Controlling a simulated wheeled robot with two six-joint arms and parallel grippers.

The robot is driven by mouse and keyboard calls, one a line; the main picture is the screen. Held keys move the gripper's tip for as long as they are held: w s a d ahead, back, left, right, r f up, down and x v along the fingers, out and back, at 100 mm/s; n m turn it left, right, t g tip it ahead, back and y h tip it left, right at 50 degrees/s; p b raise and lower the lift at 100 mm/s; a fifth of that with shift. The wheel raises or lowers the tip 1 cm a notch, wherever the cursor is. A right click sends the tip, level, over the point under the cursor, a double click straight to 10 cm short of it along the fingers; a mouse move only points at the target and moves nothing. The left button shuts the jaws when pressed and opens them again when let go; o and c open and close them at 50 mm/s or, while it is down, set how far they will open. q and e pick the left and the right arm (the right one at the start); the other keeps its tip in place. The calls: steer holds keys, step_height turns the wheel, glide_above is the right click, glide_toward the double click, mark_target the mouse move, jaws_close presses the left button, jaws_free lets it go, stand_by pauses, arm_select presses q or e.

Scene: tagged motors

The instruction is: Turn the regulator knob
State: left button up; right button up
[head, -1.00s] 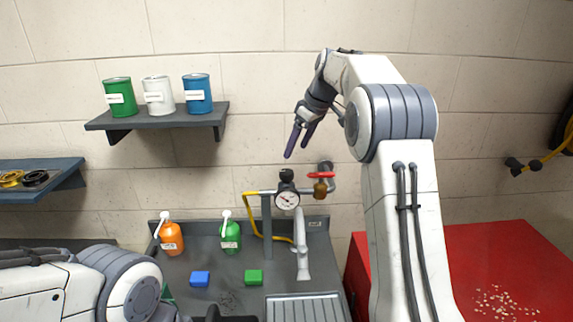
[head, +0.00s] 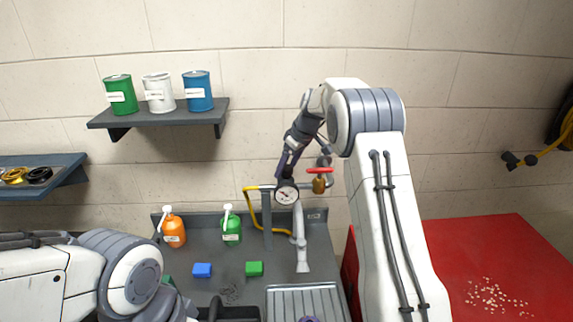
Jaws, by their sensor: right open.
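The regulator has a round white gauge (head: 286,196) facing me. A red-handled brass valve (head: 319,181) is just to the right.
Orange (head: 173,231) and green (head: 232,228) bottles stand at the bench's back left. A shelf (head: 165,115) with three cans hangs above. A red table (head: 480,250) is at right.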

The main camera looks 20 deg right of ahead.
jaws_close()
steer(key=shift+m, duration=0.3)
steer(key=shift+m+t+b, duration=0.3)
steer(key=shift+m+b, duration=0.15)
steer(key=shift+m, duration=0.05)
jaws_free()
steer(key=shift+r, duration=0.15)
steer(key=b+v, duration=0.3)
steer(key=v, duration=0.7)
steer(key=shift+a+r, duration=0.2)
